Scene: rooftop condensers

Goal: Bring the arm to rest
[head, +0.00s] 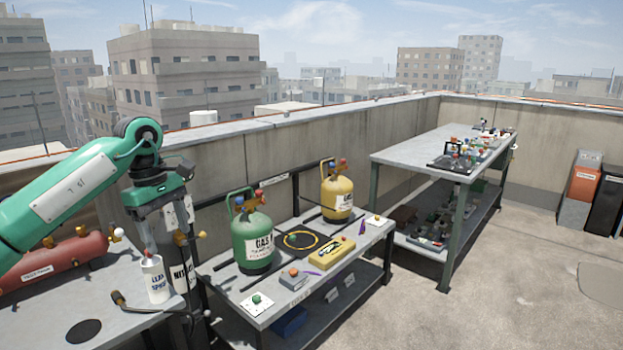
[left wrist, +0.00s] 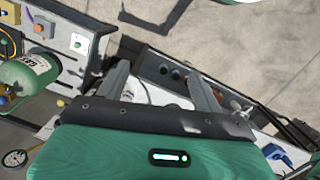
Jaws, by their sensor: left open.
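My left arm (head: 70,190) is green and comes in from the left, bent at its joint above the left bench. Its gripper (head: 163,235) hangs down near the back of the bench's right end, in front of a dark cylinder that it partly hides. In the left wrist view the gripper (left wrist: 162,82) shows two grey fingers spread apart, with no object held between them. My right gripper is in neither view.
The middle bench carries a green cylinder (head: 252,236) and a yellow cylinder (head: 337,197). A higher table (head: 410,155) stands beyond. Open floor (head: 500,290) lies at right.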

